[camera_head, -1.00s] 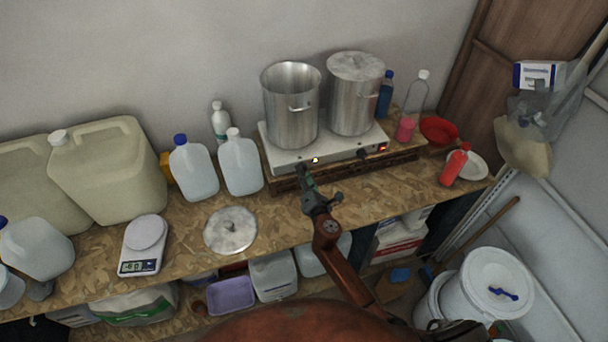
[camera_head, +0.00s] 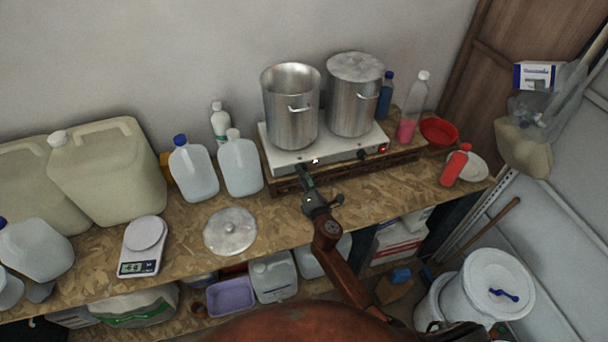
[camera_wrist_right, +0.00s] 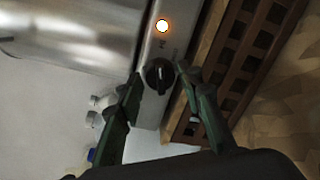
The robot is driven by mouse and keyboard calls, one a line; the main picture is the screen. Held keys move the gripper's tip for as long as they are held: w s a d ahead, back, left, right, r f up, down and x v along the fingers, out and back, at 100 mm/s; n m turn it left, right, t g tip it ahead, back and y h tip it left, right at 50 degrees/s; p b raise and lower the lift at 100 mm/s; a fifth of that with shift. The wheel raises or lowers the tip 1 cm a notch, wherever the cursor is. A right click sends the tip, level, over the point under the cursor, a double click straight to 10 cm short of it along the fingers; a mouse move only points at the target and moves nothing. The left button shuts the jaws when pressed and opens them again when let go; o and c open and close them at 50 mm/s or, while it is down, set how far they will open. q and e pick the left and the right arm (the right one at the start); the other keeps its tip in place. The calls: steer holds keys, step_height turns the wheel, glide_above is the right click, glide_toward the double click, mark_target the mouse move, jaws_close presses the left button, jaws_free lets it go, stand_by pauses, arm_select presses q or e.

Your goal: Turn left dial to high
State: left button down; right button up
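The white hot plate (camera_head: 276,156) stands on a wooden rack. In the right wrist view, its left dial (camera_wrist_right: 158,76) is a black knob below a glowing round light (camera_wrist_right: 162,25). My right gripper (camera_wrist_right: 159,73) is open, with one fingertip on each side of this dial. The right fingertip looks close to the knob and a small gap shows at the left one; I cannot tell whether either touches. In the head view my right gripper (camera_head: 302,172) is at the plate's front edge and hides the left dial. The right dial (camera_head: 362,154) is black. My left gripper is not in view.
An open steel pot (camera_head: 291,112) and a lidded pot (camera_head: 354,98) stand on the hot plate. A loose lid (camera_head: 230,232), a scale (camera_head: 142,247) and several jugs are to the left. A red bottle (camera_head: 455,166) is at the right. The board in front is mostly clear.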

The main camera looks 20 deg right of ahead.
steer(key=shift+o, duration=1)
steer(key=shift+s, duration=0.1)
steer(key=s, duration=1.1)
steer(key=shift+s+r, duration=0.3)
steer(key=shift+s, duration=0.1)
steer(key=shift+d, duration=0.1)
